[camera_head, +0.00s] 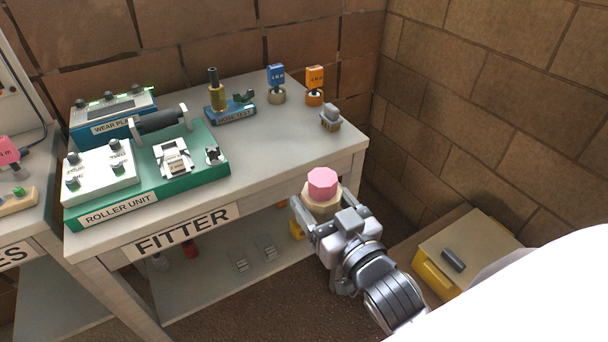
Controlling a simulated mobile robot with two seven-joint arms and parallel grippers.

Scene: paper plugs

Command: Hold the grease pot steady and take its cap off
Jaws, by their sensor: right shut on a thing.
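The grease pot (321,205) has a pale tan body and a pink faceted cap (322,183) on top. It looks upright. My right gripper (319,207) is shut on the pot's body, with a finger on each side, and holds it in front of the table's right front corner. The cap sits on the pot, above the fingers. The lower part of the pot is hidden by the gripper. My left gripper is not in view.
The table labelled FITTER (280,170) bears a green roller unit (215,165), a blue stand (232,113), blue (276,75) and orange (315,78) tagged plugs and a small grey part (330,118). A yellow-fronted box (435,278) stands low at right. The table's front right is clear.

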